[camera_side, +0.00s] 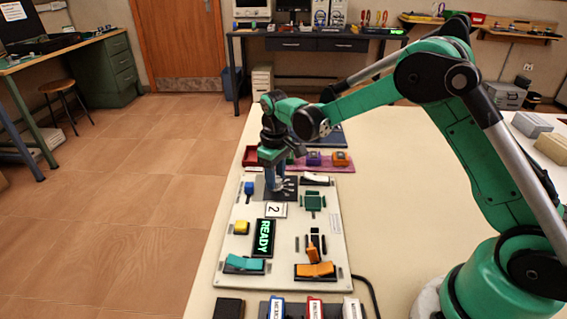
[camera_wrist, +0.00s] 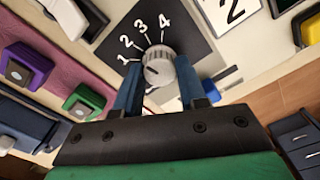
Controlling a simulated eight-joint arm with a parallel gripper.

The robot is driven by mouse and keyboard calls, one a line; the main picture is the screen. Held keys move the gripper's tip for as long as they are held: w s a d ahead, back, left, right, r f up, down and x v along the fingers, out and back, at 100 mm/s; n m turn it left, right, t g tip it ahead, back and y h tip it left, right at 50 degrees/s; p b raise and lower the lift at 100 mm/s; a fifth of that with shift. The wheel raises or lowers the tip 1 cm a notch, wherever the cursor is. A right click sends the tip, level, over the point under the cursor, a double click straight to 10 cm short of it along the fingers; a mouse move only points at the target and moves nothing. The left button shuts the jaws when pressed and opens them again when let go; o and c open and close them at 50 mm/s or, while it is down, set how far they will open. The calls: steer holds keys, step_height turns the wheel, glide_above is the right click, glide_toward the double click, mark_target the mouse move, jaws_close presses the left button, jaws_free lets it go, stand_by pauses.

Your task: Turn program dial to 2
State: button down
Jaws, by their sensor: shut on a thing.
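The program dial (camera_wrist: 158,62) is a ribbed grey knob on a dark square plate (camera_wrist: 192,40) with white numerals 1 to 4 around it. My gripper (camera_wrist: 158,78) has its two blue fingers on opposite sides of the knob and is shut on it. A small dark mark shows on the knob's left part, towards the low numerals; I cannot tell exactly which one it points at. In the side view my gripper (camera_side: 278,184) points down over the far end of the panel (camera_side: 236,277) and hides the knob. A white card reading 2 (camera_side: 276,210) lies near the dial plate.
The panel also has a lit READY display (camera_side: 263,238), a teal rocker (camera_side: 244,263), an orange rocker (camera_side: 315,269), a yellow button (camera_side: 241,227) and a blue switch (camera_side: 249,188). Purple (camera_side: 314,158) and orange (camera_side: 340,158) blocks stand behind.

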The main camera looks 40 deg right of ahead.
steer(key=shift+c, duration=2.4)
jaws_free()
steer(key=shift+r, duration=2.85)
steer(key=shift+s+r, duration=0.2)
steer(key=shift+r, duration=0.1)
steer(key=s+a+r+m+t, duration=0.1)
steer(key=s+r+t, duration=0.1)
steer(key=s, duration=0.5)
steer(key=s+r+m+t, duration=0.2)
steer(key=s+t, duration=0.3)
steer(key=s, duration=0.3)
steer(key=shift+s+a+r, duration=0.15)
steer(key=shift+a+r, duration=0.25)
steer(key=shift+r, duration=0.45)
